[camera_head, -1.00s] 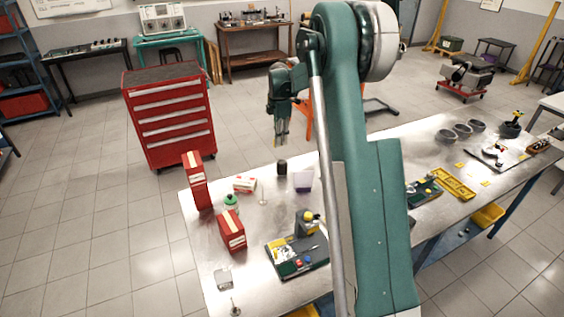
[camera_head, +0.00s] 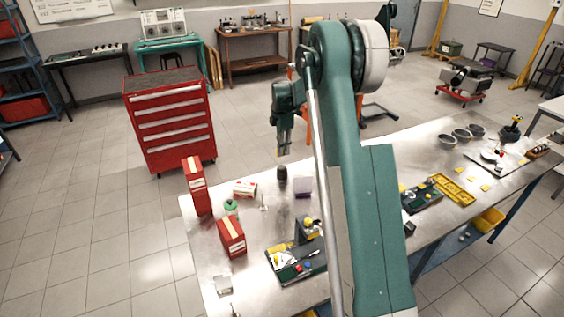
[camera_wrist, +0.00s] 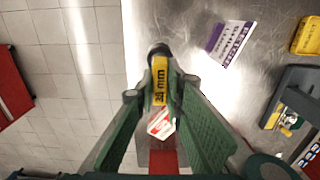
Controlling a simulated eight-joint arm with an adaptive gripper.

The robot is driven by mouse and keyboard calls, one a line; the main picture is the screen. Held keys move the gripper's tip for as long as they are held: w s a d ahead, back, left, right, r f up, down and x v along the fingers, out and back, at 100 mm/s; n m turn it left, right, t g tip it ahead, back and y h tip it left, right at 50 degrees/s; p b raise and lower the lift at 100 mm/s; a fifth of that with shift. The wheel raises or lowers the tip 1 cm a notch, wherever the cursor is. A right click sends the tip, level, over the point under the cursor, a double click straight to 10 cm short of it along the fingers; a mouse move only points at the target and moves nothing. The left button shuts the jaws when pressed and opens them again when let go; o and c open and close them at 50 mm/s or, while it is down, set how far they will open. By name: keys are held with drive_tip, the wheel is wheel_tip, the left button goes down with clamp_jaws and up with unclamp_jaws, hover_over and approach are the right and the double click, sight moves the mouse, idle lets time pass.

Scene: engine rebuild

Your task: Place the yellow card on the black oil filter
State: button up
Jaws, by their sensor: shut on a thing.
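My gripper (camera_head: 283,152) hangs pointing down just above the black oil filter (camera_head: 282,173) near the far edge of the bench. In the wrist view my gripper's fingers (camera_wrist: 160,95) are shut on the yellow card (camera_wrist: 160,80), which has black "mm" lettering. The dark round top of the filter (camera_wrist: 158,49) shows past the card's far end, partly hidden by it. I see no clear contact between card and filter; the gap is hard to judge.
A purple-and-white box (camera_head: 303,187) stands right of the filter. A small red-and-white box (camera_head: 244,188), a green-topped bottle (camera_head: 231,206) and taller red boxes (camera_head: 231,237) stand to the left. A parts tray (camera_head: 284,266) lies nearer. A red tool cabinet (camera_head: 168,118) stands beyond the bench.

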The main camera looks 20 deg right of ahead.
sight(282, 167)
drive_tip(key=shift+f, duration=1.35)
drive_tip(key=shift+f, duration=1.85)
drive_tip(key=shift+f, duration=0.2)
drive_tip(key=o, duration=0.8)
drive_tip(key=shift+r, duration=0.25)
wheel_tip(282, 167, up, 12)
drive_tip(key=shift+f, duration=0.1)
drive_tip(key=shift+a, duration=0.1)
